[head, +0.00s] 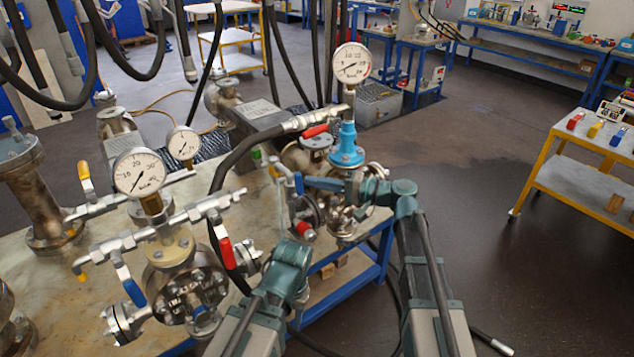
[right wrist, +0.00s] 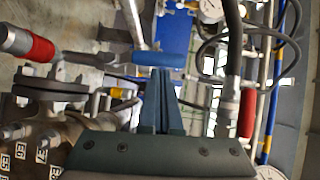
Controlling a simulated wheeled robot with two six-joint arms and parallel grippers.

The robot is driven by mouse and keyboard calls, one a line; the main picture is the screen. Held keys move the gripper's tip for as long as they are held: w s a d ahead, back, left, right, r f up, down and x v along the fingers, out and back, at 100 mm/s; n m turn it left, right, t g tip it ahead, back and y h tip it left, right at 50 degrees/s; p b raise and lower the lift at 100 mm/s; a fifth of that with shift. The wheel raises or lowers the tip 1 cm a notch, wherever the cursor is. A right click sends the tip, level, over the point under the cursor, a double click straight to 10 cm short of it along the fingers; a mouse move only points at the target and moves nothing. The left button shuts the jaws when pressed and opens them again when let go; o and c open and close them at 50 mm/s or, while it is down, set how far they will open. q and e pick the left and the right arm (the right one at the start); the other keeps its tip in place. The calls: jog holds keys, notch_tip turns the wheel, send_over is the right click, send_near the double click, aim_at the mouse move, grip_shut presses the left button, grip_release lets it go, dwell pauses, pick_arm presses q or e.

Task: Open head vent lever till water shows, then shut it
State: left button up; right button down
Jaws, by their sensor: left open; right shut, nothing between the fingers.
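The flanged vessel (head: 345,215) at the right end of the bench carries a blue top fitting (head: 347,150) and a gauge (head: 351,63). A blue lever handle (head: 298,183) is on its left side; I cannot tell for sure that it is the head vent. A thin pale vertical line shows below that valve, water or tube unclear. My right gripper (head: 310,184) is shut and empty, tips close to the blue handle. In the right wrist view the blue handle (right wrist: 158,60) lies just past the fingertips (right wrist: 162,72); contact is unclear. My left gripper (head: 290,252) is open, lower down, its fingers mostly hidden.
A red lever (head: 315,131) sits on the hose line to the vessel. A red-tipped handle (head: 305,229) is near my left gripper. A second vessel (head: 185,290) with blue, red and yellow levers stands left. A yellow trolley (head: 570,170) is far right; floor between is clear.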

jog(key=shift+s+a+r+n+h+p, duration=0.2)
jog(key=shift+n+h+p, duration=0.1)
jog(key=shift+p, duration=0.15)
